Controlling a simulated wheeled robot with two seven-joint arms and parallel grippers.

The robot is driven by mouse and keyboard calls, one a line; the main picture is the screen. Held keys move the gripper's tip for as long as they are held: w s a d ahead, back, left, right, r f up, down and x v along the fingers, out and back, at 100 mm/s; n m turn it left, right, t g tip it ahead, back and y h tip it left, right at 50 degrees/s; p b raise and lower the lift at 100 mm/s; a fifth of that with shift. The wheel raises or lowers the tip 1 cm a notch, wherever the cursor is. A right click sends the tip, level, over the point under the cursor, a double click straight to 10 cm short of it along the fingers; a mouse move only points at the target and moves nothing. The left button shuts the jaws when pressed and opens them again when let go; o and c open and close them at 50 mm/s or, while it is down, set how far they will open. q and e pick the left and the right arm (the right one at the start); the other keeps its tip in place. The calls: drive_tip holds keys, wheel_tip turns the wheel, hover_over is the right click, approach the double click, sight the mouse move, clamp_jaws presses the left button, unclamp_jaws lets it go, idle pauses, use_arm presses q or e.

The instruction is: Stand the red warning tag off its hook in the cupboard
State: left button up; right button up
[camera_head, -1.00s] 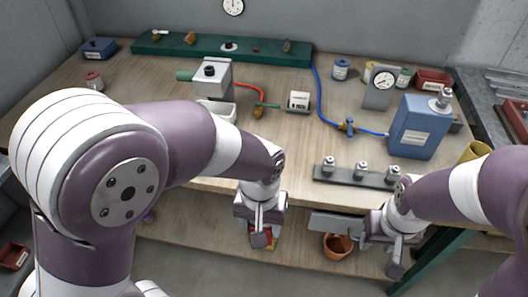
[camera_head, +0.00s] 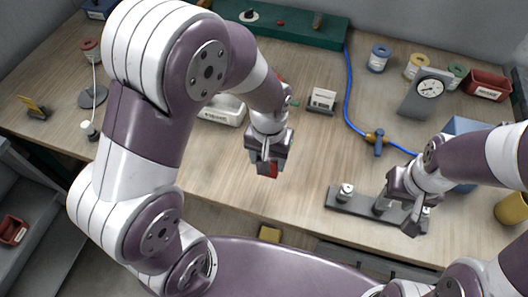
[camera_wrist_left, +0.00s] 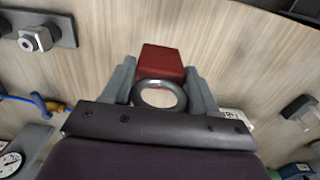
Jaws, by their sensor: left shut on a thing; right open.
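The red warning tag (camera_wrist_left: 163,60) is a red block with a metal ring at its near end. In the left wrist view it sits between the fingers of my left gripper (camera_wrist_left: 160,88), which is shut on it. In the head view my left gripper (camera_head: 265,163) holds the tag (camera_head: 273,170) above the front middle of the bench, and only a bit of red shows. Whether the tag touches the bench is hard to tell. My right gripper (camera_head: 402,210) is open and empty over the grey rail at the front right. The hook and cupboard cannot be made out.
The wooden bench (camera_head: 215,165) has clear room around the left gripper. The grey rail (camera_head: 345,203) with metal fittings lies to the right. A white scale (camera_head: 222,112), a label stand (camera_head: 321,100), a blue hose (camera_head: 348,85) and a dial gauge (camera_head: 428,90) stand behind.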

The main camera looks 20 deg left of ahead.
use_arm(q)
drive_tip(key=w+a+f, duration=0.1)
drive_tip(key=f, duration=0.1)
drive_tip(key=w+a+f+p, duration=0.1)
drive_tip(key=w+f, duration=0.1)
drive_tip(key=f, duration=0.1)
drive_tip(key=w+a+f, duration=0.1)
drive_tip(key=f, duration=0.1)
drive_tip(key=shift+w+a+f, duration=0.25)
drive_tip(key=shift+a, duration=0.1)
drive_tip(key=shift+w, duration=0.2)
drive_tip(key=shift+f, duration=0.15)
drive_tip(key=o, duration=1.1)
drive_tip(key=shift+s, duration=0.1)
